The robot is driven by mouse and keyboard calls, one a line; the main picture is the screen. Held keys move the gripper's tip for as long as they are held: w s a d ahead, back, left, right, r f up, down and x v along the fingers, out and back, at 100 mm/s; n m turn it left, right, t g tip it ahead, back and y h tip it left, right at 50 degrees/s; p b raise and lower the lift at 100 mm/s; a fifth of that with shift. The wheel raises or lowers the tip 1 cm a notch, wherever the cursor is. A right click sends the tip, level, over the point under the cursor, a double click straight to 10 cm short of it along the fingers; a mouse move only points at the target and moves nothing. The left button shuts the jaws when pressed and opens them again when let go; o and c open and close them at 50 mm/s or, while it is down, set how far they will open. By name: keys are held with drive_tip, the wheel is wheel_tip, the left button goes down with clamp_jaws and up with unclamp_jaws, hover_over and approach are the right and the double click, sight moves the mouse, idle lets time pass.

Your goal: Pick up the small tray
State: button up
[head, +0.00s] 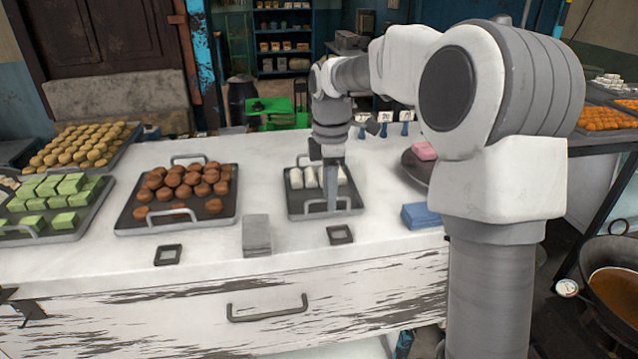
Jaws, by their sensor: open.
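A small dark tray (296,209) holds several white rolls (312,178) on the white counter, right of the middle. It has a metal handle at its back edge and one at its front. My gripper (331,206) points straight down over the front part of the tray, near the front handle. It is open, with its fingers seen nearly edge-on. It covers part of the rolls and of the front handle. I cannot tell whether the fingers touch the handle or stand around it.
A larger tray (130,222) of brown balls sits to the left, with trays of green blocks and yellow sweets beyond. A grey stack (257,236), small square frames (340,235) and a blue cloth (424,216) lie nearby. A round dark plate (412,170) stands right.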

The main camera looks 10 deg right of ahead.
drive_tip(key=shift+w+a+f, duration=0.1)
drive_tip(key=shift+f, duration=1.85)
clamp_jaws()
drive_tip(key=shift+r, duration=0.1)
